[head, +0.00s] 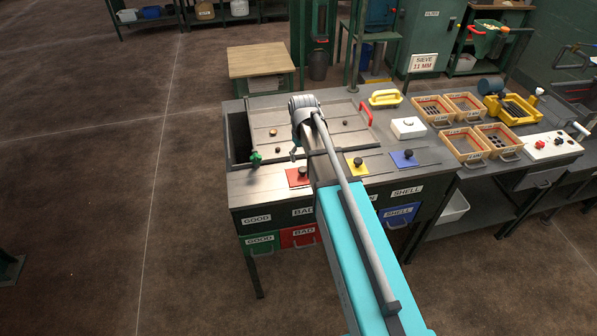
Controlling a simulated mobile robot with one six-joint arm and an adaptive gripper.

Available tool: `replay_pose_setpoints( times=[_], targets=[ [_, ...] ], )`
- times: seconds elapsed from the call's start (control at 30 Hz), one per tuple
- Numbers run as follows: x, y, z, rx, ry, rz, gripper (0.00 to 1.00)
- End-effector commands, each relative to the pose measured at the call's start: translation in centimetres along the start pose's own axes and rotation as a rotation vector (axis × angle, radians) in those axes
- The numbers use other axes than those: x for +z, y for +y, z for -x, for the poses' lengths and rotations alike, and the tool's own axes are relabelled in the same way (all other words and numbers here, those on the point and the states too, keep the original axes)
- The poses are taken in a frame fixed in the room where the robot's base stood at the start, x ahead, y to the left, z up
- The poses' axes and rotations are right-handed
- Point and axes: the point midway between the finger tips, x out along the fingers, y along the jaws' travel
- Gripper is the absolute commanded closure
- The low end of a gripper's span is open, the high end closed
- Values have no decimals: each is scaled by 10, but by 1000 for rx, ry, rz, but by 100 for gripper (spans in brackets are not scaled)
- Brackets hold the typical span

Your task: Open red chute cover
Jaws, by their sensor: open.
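The red chute cover (298,177) is a flat red plate with a dark round knob (303,172). It lies on the front strip of the metal sorting bench (262,183), above the BAD label and the red BAD drawer (299,236). My arm reaches over the bench just right of the cover and hides part of the surface there. My gripper (295,150) shows only in small part below my wrist, above and behind the red cover in the picture. It is open, and no object shows in it. My arm hides most of its fingers.
A yellow cover (356,163) and a blue cover (404,158), both with dark knobs, lie to the right. A green knobbed piece (256,158) is at the left. A white box (408,127) and a yellow-handled tool (384,97) stand farther back. Floor left of the bench is clear.

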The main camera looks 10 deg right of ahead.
Motion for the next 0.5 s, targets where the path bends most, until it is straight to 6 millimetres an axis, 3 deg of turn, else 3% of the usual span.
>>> replay_pose_setpoints(
  times=[0.5],
  targets=[
    [0, -1, -42, 0, 0, 1, 19]
  ],
)
